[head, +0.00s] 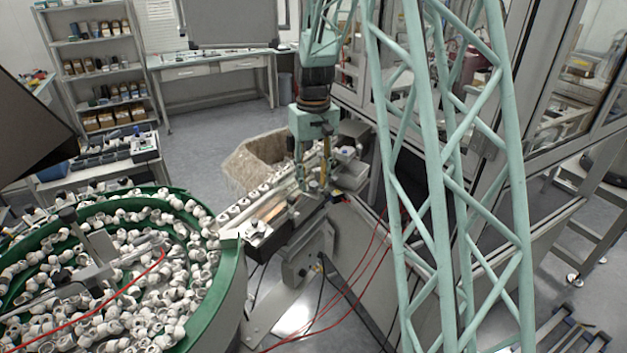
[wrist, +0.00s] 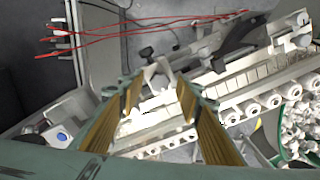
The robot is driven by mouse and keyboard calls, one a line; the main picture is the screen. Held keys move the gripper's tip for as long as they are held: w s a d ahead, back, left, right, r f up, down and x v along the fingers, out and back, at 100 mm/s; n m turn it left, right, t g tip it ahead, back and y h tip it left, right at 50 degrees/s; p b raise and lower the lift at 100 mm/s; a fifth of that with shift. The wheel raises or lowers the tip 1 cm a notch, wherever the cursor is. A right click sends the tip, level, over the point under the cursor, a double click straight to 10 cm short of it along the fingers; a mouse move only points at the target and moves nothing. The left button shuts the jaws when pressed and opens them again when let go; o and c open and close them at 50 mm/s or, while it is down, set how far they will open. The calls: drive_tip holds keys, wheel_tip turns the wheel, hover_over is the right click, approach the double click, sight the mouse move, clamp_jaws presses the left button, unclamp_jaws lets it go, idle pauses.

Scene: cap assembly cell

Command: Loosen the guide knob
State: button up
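My gripper (head: 314,180) points down over the guide rail of the feeder track. In the wrist view its two brown-yellow fingers (wrist: 158,88) are spread apart. A pale forked piece (wrist: 158,72) shows between and just beyond the fingertips; I cannot tell whether the fingers touch it. A small dark knob (wrist: 146,52) sits just past that piece, and another dark knob-like part (wrist: 219,65) is to the right. I cannot tell for sure which of these is the guide knob. In the head view the gripper hides much of this spot.
The rail (head: 262,200) carries a row of white caps. A green-rimmed bowl (head: 232,262) full of white caps stands at the left. A black-ended block (head: 258,232) sits at the rail's near end. Red cables (wrist: 150,32) run beyond the rail. A cardboard-like bin (head: 250,165) is behind.

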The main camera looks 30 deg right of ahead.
drive_tip(key=c, duration=0.8)
drive_tip(key=shift+c, duration=0.2)
drive_tip(key=shift+n, duration=0.5)
drive_tip(key=n+b, duration=0.1)
drive_tip(key=n, duration=0.3)
drive_tip(key=shift+n, duration=0.4)
drive_tip(key=shift+n+b, duration=0.3)
drive_tip(key=shift+n, duration=2.9)
